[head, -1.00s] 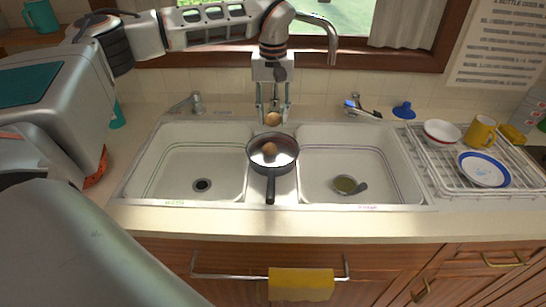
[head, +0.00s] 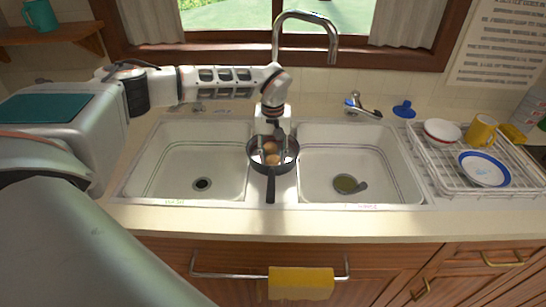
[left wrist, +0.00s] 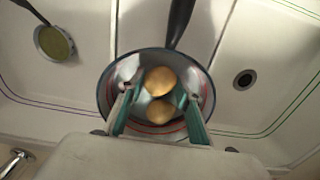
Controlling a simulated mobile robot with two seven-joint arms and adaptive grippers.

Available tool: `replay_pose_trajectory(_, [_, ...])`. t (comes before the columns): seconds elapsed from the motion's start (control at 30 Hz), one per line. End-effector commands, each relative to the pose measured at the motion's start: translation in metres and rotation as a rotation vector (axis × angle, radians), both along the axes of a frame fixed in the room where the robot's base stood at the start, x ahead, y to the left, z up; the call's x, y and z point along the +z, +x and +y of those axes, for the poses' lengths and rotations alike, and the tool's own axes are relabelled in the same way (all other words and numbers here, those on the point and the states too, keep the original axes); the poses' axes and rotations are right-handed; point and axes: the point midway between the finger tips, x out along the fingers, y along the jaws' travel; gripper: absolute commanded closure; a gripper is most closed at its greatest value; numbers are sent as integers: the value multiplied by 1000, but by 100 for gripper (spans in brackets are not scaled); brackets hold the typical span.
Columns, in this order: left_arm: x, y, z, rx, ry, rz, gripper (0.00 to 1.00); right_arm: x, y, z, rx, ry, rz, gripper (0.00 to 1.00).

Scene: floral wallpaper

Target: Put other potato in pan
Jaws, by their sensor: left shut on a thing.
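The dark-handled pan (head: 290,165) sits on the divider between the two sink basins, its handle towards me. Two round brown potatoes show within its rim. One potato (head: 272,159) lies in the pan on the handle side; it also shows in the left wrist view (left wrist: 160,79). My left gripper (head: 270,150) points down into the pan from behind, shut on the other potato (left wrist: 158,112), with a finger on each side. The two potatoes are close together. Whether the held one touches the pan's bottom I cannot tell. My right gripper is not in view.
The faucet (head: 335,45) arches behind. A dish rack (head: 450,178) with bowls and a yellow mug (head: 481,131) stands at right.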

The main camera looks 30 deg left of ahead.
Motion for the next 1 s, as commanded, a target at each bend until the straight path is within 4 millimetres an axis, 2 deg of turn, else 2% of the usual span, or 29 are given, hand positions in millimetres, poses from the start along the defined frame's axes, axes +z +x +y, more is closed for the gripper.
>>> replay_pose_trajectory(0.37, [-4, 0, 0, 0, 0, -1, 88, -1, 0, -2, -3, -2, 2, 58])
replay_pose_trajectory(0.4, [-5, 0, 0, 0, 0, -1, 64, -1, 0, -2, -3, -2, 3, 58])
replay_pose_trajectory(0.47, [-5, 1, 0, 0, 0, -1, 49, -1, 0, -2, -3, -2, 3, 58])
replay_pose_trajectory(0.83, [-3, 1, 0, 0, -1, -3, 49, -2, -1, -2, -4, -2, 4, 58])
replay_pose_trajectory(1.0, [15, 2, 0, 0, 0, -6, 49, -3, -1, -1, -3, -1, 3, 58])
